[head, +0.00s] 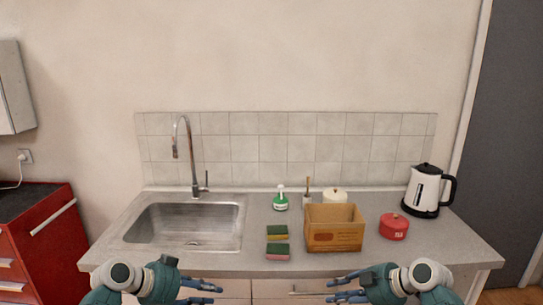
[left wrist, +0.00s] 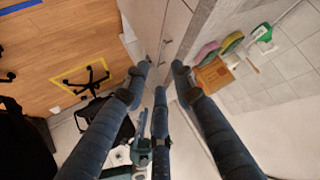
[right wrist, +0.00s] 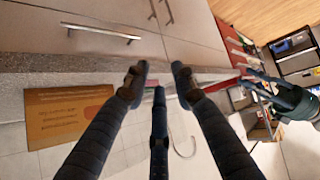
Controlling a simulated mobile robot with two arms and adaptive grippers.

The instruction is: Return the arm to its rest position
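My left gripper (head: 203,291) is low in the head view, in front of the counter's front edge, with its fingers pointing inward to the right. In the left wrist view its dark fingers (left wrist: 160,76) are spread apart with nothing between them. My right gripper (head: 343,289) mirrors it on the right side, fingers pointing left. In the right wrist view its fingers (right wrist: 159,76) are also spread and empty. Both grippers are apart from the objects on the counter.
The counter (head: 180,257) holds a sink (head: 184,226), two sponges (head: 277,241), a green-and-white bottle (head: 280,200), a cardboard box (head: 335,236), a white lidded pot (head: 335,196), a red tin (head: 394,227) and a kettle (head: 424,190). A red cabinet (head: 45,235) stands left.

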